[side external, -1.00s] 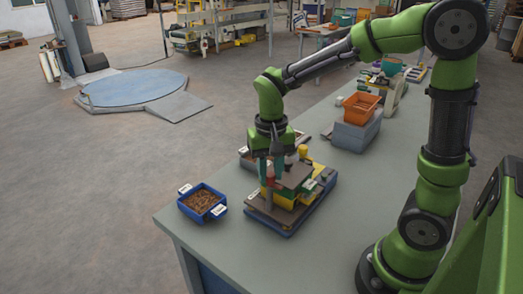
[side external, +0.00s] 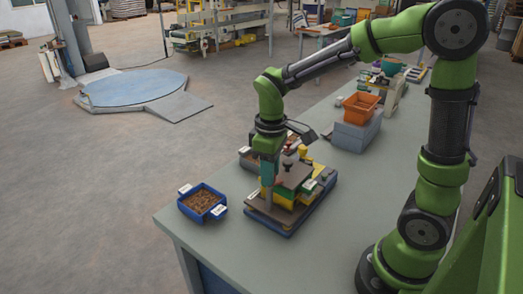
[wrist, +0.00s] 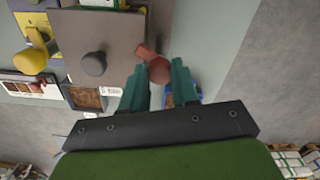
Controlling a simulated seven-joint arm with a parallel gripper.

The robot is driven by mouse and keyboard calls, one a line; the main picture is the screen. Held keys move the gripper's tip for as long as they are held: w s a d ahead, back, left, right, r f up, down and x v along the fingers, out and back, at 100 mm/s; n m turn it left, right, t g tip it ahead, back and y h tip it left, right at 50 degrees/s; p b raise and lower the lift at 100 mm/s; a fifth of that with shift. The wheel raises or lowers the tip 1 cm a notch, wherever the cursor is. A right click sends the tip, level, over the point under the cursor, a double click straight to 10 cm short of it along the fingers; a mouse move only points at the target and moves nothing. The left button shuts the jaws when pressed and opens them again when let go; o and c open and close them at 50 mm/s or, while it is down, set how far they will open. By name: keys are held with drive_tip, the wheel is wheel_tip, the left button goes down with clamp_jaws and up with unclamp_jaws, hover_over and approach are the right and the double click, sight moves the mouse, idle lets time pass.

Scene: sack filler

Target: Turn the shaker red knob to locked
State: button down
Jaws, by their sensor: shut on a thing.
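The shaker (side external: 318,200) stands on the table near its left end, with a blue base, a dark brown top plate and yellow parts. My gripper (side external: 268,190) points down at the shaker's left side. In the wrist view, the red knob (wrist: 157,66) sits between my teal fingers, beside the edge of the brown plate (wrist: 118,35). My gripper (wrist: 160,82) is shut on it. The knob's short red pointer sticks out toward the upper left. In the side view the fingers hide the red knob. I cannot read which position it is in.
A yellow knob (wrist: 33,60) and a dark round knob (wrist: 93,63) stand close by on the shaker. A blue bin (side external: 196,214) of brown pieces is to the left. An orange bin (side external: 361,108) on a grey box (side external: 352,138) stands behind. The table's front right is clear.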

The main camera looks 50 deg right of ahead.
drive_tip(key=n, duration=0.5)
drive_tip(key=shift+n, duration=0.3)
idle(0.4)
drive_tip(key=c, duration=0.8)
unclamp_jaws()
drive_tip(key=shift+c, duration=0.2)
wheel_tip(320, 180, up, 17)
